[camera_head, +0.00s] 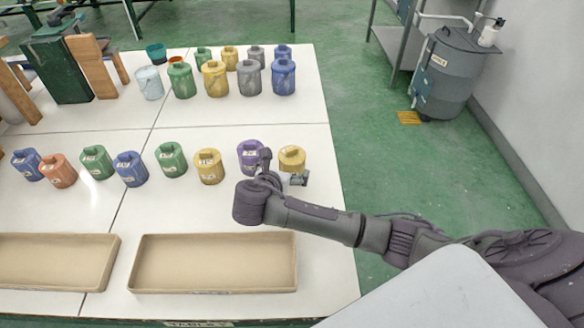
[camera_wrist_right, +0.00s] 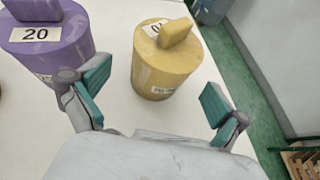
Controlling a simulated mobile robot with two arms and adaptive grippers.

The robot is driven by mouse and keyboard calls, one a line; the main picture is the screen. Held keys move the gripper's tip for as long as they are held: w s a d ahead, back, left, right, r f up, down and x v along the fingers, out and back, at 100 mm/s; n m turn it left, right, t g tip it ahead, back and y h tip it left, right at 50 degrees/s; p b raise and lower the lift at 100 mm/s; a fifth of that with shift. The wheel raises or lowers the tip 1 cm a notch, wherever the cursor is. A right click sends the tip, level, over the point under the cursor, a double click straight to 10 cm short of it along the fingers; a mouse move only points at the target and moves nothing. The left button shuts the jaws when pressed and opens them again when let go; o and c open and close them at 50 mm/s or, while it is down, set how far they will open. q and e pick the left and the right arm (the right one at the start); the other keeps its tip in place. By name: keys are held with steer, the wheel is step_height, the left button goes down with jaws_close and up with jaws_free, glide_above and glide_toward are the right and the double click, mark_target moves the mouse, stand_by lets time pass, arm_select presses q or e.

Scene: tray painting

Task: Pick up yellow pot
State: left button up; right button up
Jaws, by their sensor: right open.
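A yellow pot (camera_head: 292,157) with a block-shaped lid handle stands upright at the right end of the middle row. My right gripper (camera_head: 282,168) is at this pot. In the right wrist view the gripper (camera_wrist_right: 155,92) is open, and its teal-padded fingers are spread to either side in front of the pot, with nothing between them. Another yellow pot (camera_head: 209,168) stands further left in the row. My left gripper is not in view.
A purple pot (camera_head: 250,150), labelled 20 in the right wrist view (camera_wrist_right: 48,45), stands close left of the yellow pot. Several coloured pots stand further left and in a back row. Two beige trays (camera_head: 212,291) lie in front. The table's right edge is near.

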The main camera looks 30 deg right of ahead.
steer(key=x, duration=0.4)
steer(key=shift+w+d+f, duration=0.15)
steer(key=shift+d+f, duration=0.05)
steer(key=shift+d, duration=0.1)
steer(key=c, duration=1.6)
